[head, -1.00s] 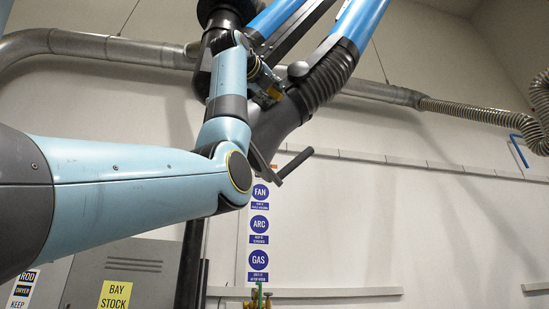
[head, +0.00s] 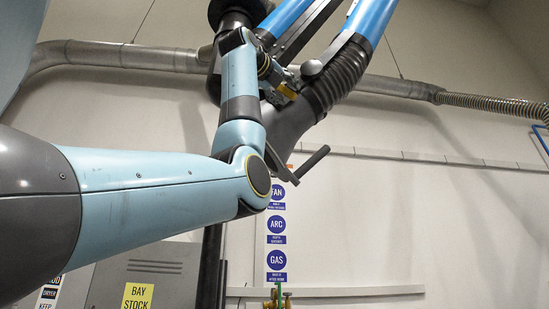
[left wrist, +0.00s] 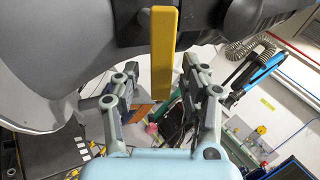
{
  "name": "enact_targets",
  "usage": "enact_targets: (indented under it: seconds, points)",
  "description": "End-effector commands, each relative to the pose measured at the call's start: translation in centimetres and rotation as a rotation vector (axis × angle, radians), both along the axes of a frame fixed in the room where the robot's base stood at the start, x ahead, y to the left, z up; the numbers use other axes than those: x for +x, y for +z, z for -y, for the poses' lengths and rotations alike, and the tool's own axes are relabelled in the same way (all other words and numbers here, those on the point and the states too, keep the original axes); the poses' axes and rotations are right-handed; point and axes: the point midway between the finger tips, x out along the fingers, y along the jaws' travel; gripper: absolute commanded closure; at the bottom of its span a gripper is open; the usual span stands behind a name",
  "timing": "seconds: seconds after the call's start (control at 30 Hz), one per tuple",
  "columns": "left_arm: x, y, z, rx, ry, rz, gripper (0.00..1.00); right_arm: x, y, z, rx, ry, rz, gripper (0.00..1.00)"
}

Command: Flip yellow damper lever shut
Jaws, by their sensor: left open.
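The yellow damper lever (head: 287,91) is on the dark grey extraction hood's neck, below the black corrugated hose. In the left wrist view the lever (left wrist: 163,45) is a flat yellow bar pointing down toward my gripper. My left gripper (head: 272,74) is raised beside the lever, partly hidden by my wrist and small in the head view. In the left wrist view my left gripper (left wrist: 161,80) is open, with the lever's lower end between its two fingers. I see no clear gap or contact at either finger. My right gripper is not in view.
Blue extraction arm tubes (head: 368,18) and a corrugated hose (head: 335,75) are close above the gripper. A dark handle bar (head: 312,163) sticks out below the hood. A metal duct (head: 400,90) runs along the wall. A grey cabinet (head: 165,262) stands low at left.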

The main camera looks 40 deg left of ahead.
Motion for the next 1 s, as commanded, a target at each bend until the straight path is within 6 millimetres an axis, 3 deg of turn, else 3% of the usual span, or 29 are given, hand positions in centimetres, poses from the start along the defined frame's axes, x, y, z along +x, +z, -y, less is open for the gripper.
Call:
enact_targets:
  seconds: [0.3, 0.5, 1.0]
  points:
    - [-6.7, -1.8, 1.2, 0.001, 0.001, 0.004, 0.56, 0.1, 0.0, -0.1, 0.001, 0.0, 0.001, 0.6]
    - [-9.3, -2.5, 1.8, 0.0, 0.001, 0.002, 0.56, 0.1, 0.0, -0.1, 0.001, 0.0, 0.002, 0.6]
    - [-9.9, -2.8, 1.9, 0.0, 0.001, -0.001, 0.56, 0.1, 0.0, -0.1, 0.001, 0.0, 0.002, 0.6]
